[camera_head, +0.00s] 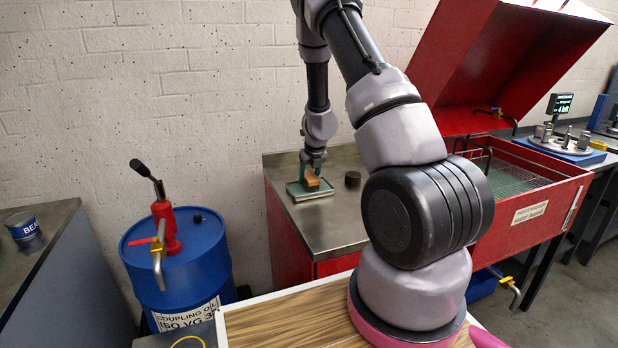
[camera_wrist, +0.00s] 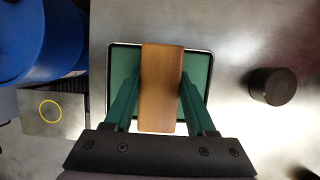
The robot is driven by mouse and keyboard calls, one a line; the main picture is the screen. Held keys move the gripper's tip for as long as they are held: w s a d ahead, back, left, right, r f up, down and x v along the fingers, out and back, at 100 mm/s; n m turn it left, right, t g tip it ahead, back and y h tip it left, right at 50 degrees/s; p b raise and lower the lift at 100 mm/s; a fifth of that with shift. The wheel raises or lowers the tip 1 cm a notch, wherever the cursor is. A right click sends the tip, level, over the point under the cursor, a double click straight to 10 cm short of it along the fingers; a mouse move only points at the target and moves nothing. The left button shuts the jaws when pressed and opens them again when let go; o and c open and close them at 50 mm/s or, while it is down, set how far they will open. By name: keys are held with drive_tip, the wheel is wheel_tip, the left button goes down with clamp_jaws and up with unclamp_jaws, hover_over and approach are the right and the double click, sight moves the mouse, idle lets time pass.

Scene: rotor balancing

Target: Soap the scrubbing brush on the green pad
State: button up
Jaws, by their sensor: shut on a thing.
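The scrubbing brush shows as a wooden block (camera_wrist: 161,85) in the wrist view, with its bristle side hidden below. My gripper (camera_wrist: 160,97) is shut on it, one green finger on each long side. The green pad (camera_wrist: 196,70) lies in a shallow light-rimmed tray directly under the brush. In the head view the brush (camera_head: 312,180) is at the tray (camera_head: 303,193) on the steel bench top, below my gripper (camera_head: 311,172). I cannot tell whether the bristles touch the pad.
A dark round puck (camera_head: 352,179) stands on the steel top (camera_head: 335,215), right of the tray. A blue drum (camera_head: 180,262) with a red hand pump (camera_head: 165,228) stands left of the bench. A red washer with raised lid (camera_head: 510,60) is at the right.

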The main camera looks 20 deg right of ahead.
sight(307, 172)
drive_tip(key=shift+f, duration=0.5)
idle(1.2)
drive_tip(key=shift+r, duration=3.55)
